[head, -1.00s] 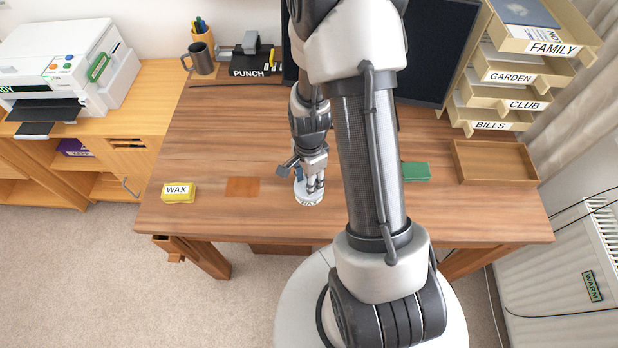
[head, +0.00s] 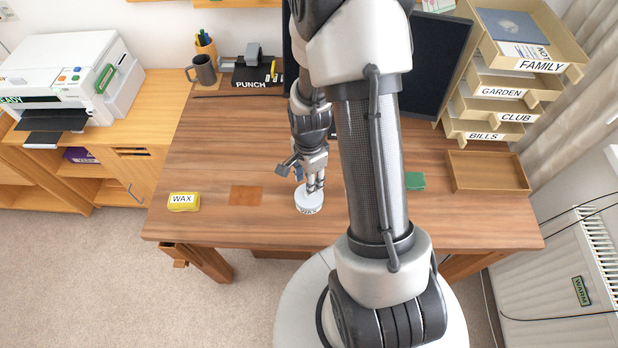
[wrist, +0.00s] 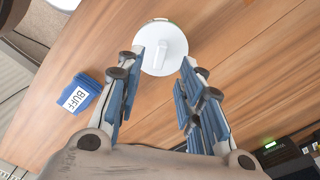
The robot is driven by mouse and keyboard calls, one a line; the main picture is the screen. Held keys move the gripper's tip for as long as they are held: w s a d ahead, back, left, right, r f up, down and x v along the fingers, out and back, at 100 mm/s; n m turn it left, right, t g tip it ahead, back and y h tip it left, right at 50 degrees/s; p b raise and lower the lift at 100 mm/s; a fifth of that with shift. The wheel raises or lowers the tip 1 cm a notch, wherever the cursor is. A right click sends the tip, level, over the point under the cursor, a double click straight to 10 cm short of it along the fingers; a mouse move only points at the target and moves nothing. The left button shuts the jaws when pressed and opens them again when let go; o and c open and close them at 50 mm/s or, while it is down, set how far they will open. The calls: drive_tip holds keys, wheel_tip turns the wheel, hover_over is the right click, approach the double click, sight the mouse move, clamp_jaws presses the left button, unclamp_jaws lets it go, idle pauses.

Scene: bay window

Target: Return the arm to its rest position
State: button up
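My gripper (head: 314,188) is above the front middle of the desk (head: 400,228), at the end of my arm, which reaches forward over it. In the wrist view my gripper (wrist: 165,95) has its two blue-padded fingers spread apart with nothing between them. A white round tin (head: 309,203) with a dark-lettered label stands on the desk just beyond the fingertips. The wrist view shows the tin's top (wrist: 172,62) with a pale bar-like knob, apart from the fingers. My arm hides part of the desk and screen.
A yellow WAX box (head: 183,202) and a reddish-brown patch (head: 246,195) lie left. A blue BUFF cloth (wrist: 83,96) lies near the tin. A dark screen (head: 438,65), wooden tray (head: 488,172), green item (head: 414,181) and labelled drawers (head: 503,88) stand right. The front-right desk is clear.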

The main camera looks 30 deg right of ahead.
drive_tip(key=shift+r, duration=0.55)
drive_tip(key=s+a+r+n+t, duration=0.1)
drive_tip(key=a+r+n, duration=0.25)
drive_tip(key=r, duration=0.65)
drive_tip(key=s+a+r+n+t, duration=0.1)
drive_tip(key=a+r+n, duration=0.1)
drive_tip(key=r+n, duration=0.5)
drive_tip(key=s+a+r+n+t, duration=0.2)
drive_tip(key=s+a+r+n, duration=0.3)
drive_tip(key=s+r, duration=0.6)
drive_tip(key=shift+s+r+n+t, duration=0.3)
drive_tip(key=shift+r+n, duration=0.55)
drive_tip(key=shift+n, duration=0.4)
drive_tip(key=shift+a, duration=0.1)
